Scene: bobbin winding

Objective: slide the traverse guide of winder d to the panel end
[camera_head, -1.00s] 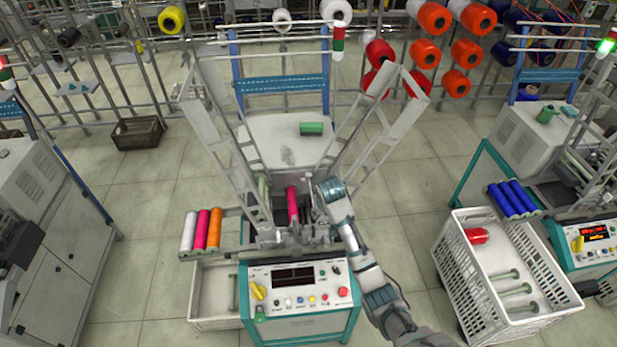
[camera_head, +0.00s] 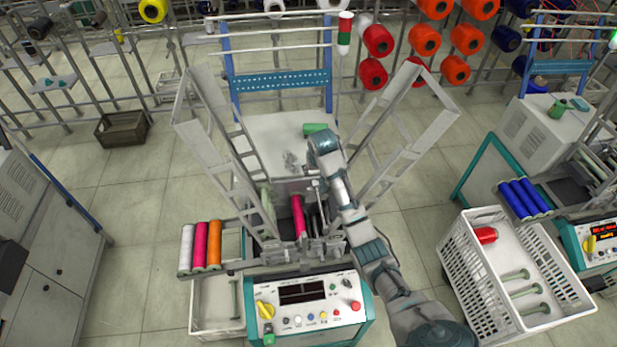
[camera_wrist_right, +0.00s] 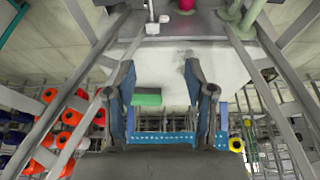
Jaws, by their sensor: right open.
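The central winder (camera_head: 290,140) has a pink bobbin (camera_head: 298,216) between its open lattice arms; no letter is readable on it. A small pale block on a rod, which looks like the traverse guide (camera_head: 315,184), stands right of the bobbin; it seems to show at the top of the right wrist view (camera_wrist_right: 152,27). My right gripper (camera_head: 316,163) is above the winder bed, on the far side of that block. In the wrist view its two fingers (camera_wrist_right: 158,68) are spread and empty, apart from the block. My left gripper is not in view.
The control panel (camera_head: 308,304) is at the winder's near end. Lattice arms (camera_head: 405,130) rise on both sides of my right arm. A bobbin rack (camera_head: 206,272) is left, a white crate (camera_head: 450,268) right.

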